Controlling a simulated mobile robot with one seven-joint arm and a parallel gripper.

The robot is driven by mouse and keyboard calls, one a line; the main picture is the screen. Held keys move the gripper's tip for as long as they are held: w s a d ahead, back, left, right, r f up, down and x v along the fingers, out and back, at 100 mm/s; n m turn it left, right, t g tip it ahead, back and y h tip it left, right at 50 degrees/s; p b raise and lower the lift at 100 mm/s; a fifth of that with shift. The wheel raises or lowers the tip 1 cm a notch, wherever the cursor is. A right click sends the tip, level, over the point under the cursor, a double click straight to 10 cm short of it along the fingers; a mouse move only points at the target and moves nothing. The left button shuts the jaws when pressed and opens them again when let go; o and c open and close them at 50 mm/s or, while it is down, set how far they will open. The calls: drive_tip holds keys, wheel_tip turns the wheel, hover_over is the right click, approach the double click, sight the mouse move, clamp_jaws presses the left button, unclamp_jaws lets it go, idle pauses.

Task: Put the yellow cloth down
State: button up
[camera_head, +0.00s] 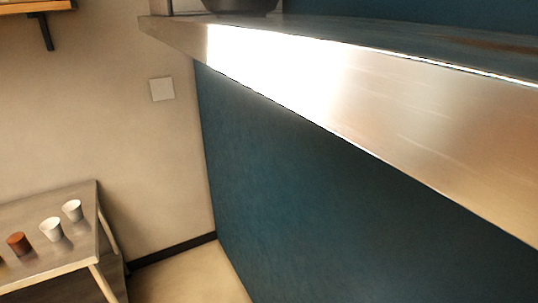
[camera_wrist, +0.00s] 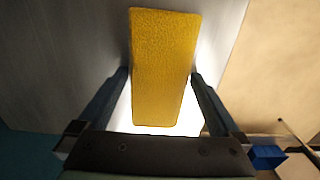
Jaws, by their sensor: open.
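The yellow cloth (camera_wrist: 164,50) is a flat, textured yellow rectangle in the middle of the wrist view. It lies against a grey metal surface (camera_wrist: 75,40), with a bright glare around its near end. My gripper (camera_wrist: 160,78) is open, with one dark finger on each side of the cloth's near half. A narrow bright gap shows beside the cloth near the fingers; I cannot tell whether either finger touches it. Neither the cloth nor my gripper shows in the head view.
A steel counter or shelf (camera_head: 430,125) with a glaring front edge crosses the upper right of the head view. A dark bowl-like object (camera_head: 240,5) stands on it. A low table (camera_head: 85,205) at lower left bears white cups (camera_head: 51,230) and a brown cup (camera_head: 18,244). Floor (camera_head: 190,278) shows between.

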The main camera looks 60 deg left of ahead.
wheel_tip(320, 180, up, 12)
idle(0.5)
drive_tip(key=shift+r, duration=0.1)
idle(0.4)
